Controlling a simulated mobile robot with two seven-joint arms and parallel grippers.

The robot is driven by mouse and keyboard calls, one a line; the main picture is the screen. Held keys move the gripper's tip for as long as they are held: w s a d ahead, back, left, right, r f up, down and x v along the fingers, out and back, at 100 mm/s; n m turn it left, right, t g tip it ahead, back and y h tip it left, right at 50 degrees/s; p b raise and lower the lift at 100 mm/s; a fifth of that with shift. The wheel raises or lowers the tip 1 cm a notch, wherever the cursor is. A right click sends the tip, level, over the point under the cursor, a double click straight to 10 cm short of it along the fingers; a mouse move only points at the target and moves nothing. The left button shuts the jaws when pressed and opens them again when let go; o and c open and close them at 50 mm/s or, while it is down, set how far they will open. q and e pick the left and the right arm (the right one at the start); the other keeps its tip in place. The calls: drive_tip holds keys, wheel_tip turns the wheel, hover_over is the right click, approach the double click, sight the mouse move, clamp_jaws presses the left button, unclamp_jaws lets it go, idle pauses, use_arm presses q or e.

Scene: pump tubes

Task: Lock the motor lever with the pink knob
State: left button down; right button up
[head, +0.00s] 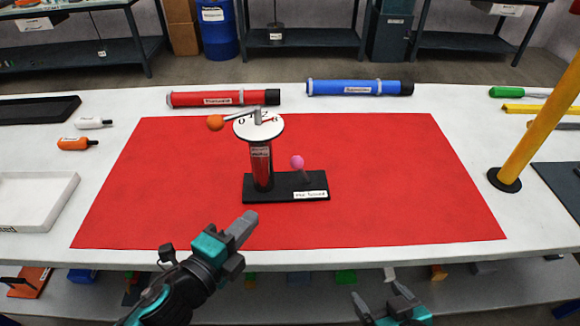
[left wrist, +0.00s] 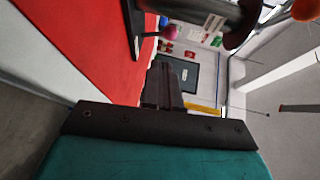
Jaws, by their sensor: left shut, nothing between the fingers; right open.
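The pump stand is a black base (head: 262,190) on the red mat (head: 390,180), with a red cylinder (head: 261,168) upright on it and a white marked dial (head: 259,127) on top. An arm with an orange knob (head: 215,122) points left from the dial. The pink knob (head: 297,162) tops a short lever at the right of the base; it also shows in the left wrist view (left wrist: 171,33). My left gripper (head: 247,222) is shut and empty, in front of the base and apart from it. My right gripper (head: 382,296) is open and empty below the table's front edge.
A red tube (head: 222,98) and a blue tube (head: 355,87) lie behind the mat. A yellow post (head: 540,125) stands at the right. White and orange bottles (head: 73,143) and a white tray (head: 35,200) are at the left. The mat's right half is clear.

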use_arm(q)
drive_tip(key=shift+d, duration=0.1)
use_arm(e)
drive_tip(key=shift+a, duration=0.1)
use_arm(q)
drive_tip(key=shift+w, duration=0.25)
approach(301, 171)
drive_tip(key=w, duration=0.1)
drive_tip(key=w+d, duration=0.1)
drive_tip(key=w, duration=0.1)
drive_tip(key=shift+w+d+r, duration=0.15)
drive_tip(key=shift+w+r, duration=0.1)
drive_tip(key=shift+w, duration=0.15)
drive_tip(key=shift+w+d+r, duration=0.1)
drive_tip(key=shift+w+d, duration=0.15)
drive_tip(key=shift+w, duration=0.2)
use_arm(e)
drive_tip(key=shift+s+a, duration=0.15)
drive_tip(key=shift+a, duration=0.05)
use_arm(q)
drive_tip(key=shift+d, duration=0.1)
use_arm(e)
drive_tip(key=shift+a, duration=0.15)
